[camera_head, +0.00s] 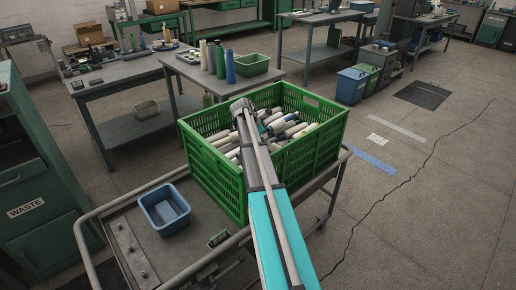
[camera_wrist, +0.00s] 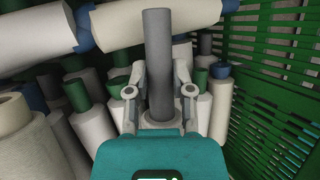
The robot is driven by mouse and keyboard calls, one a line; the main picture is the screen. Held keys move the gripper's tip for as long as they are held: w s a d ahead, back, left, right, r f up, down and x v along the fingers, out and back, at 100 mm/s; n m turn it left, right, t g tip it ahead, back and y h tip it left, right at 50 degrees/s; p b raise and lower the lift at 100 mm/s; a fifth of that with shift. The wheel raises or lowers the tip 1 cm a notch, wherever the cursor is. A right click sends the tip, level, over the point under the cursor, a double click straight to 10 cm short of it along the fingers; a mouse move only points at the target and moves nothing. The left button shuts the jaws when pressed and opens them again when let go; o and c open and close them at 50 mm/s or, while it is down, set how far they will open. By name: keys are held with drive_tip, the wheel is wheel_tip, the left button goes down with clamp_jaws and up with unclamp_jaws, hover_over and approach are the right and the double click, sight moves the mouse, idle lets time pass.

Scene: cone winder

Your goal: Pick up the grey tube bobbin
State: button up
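The grey tube bobbin (camera_wrist: 158,50) is in the middle of the wrist view, its bare grey tube running up the picture. A pale part shows at its lower end, partly hidden by my gripper's teal body. My gripper (camera_wrist: 160,72) has one finger on each side of the grey tube, both close to it. I cannot tell whether the pads touch it. In the head view my arm reaches over the green crate (camera_head: 216,185), and my gripper (camera_head: 240,104) is at the crate's far left part. The grey bobbin cannot be made out there.
Several pale bobbins (camera_wrist: 35,30) with blue, green or grey ends crowd around the fingers. The crate's slatted wall (camera_wrist: 280,90) stands close on the right. A blue bin (camera_head: 165,208) sits on the cart beside the crate. A table (camera_head: 205,82) with bobbins stands behind.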

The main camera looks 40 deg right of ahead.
drive_tip(key=shift+r, duration=0.15)
clamp_jaws()
wheel_tip(320, 180, up, 10)
drive_tip(key=p, duration=1)
idle(0.5)
wheel_tip(320, 180, up, 20)
drive_tip(key=p, duration=2)
drive_tip(key=shift+r+p, duration=0.25)
drive_tip(key=shift+p, duration=0.15)
drive_tip(key=shift+a, duration=0.1)
